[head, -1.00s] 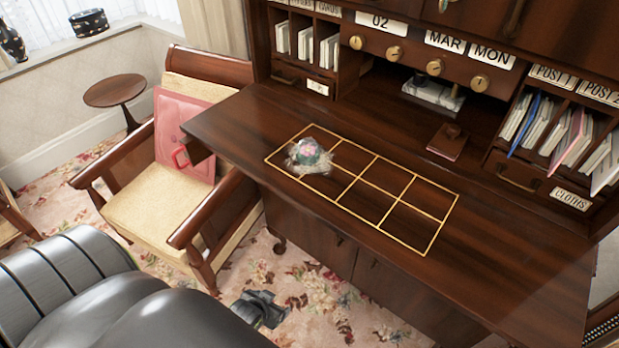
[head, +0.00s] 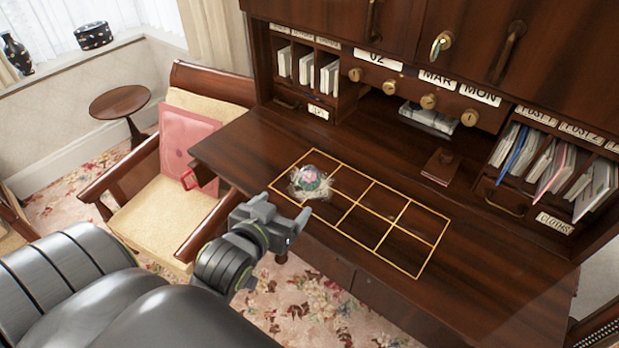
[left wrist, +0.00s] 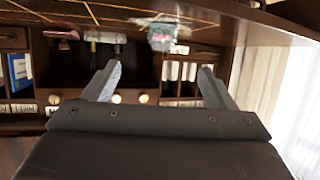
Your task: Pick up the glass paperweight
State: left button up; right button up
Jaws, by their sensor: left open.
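The glass paperweight (head: 308,178), a clear dome with pink and green inside, sits on the brown wooden desk within the left part of the gold grid (head: 374,250). It also shows in the left wrist view (left wrist: 162,38), near the top and beyond the fingers. My left gripper (head: 288,203) is open and empty. In the head view it is at the desk's front edge, just below and left of the paperweight, apart from it. The left wrist view shows its two fingers (left wrist: 160,68) spread wide. My right gripper is not in view.
A small reddish-brown block (head: 440,166) lies farther back on the desk. Pigeonholes with papers (head: 545,165) and brass knobs line the desk's back. An armchair (head: 150,215) with a pink folder (head: 188,140) stands at the left. The desk's right part is clear.

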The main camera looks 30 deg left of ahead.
aim_at(305, 182)
pick_arm(q)
jog(key=p+x, duration=0.3)
jog(key=x, duration=0.6)
jog(key=shift+w+f, duration=0.1)
jog(key=shift+w+a+f, duration=0.2)
jog(key=shift+w+f, duration=0.1)
jog(key=shift+w, duration=0.15)
jog(key=shift+w+a+p, duration=0.1)
jog(key=shift+w+p, duration=0.2)
jog(key=p+x, duration=0.1)
jog(key=x, duration=0.2)
jog(key=shift+w+a+f+p, duration=0.2)
jog(key=shift+w+p, duration=0.1)
jog(key=shift+w+f, duration=0.25)
jog(key=shift+w, duration=0.1)
jog(key=shift+c, duration=0.2)
jog(key=c, duration=1.2)
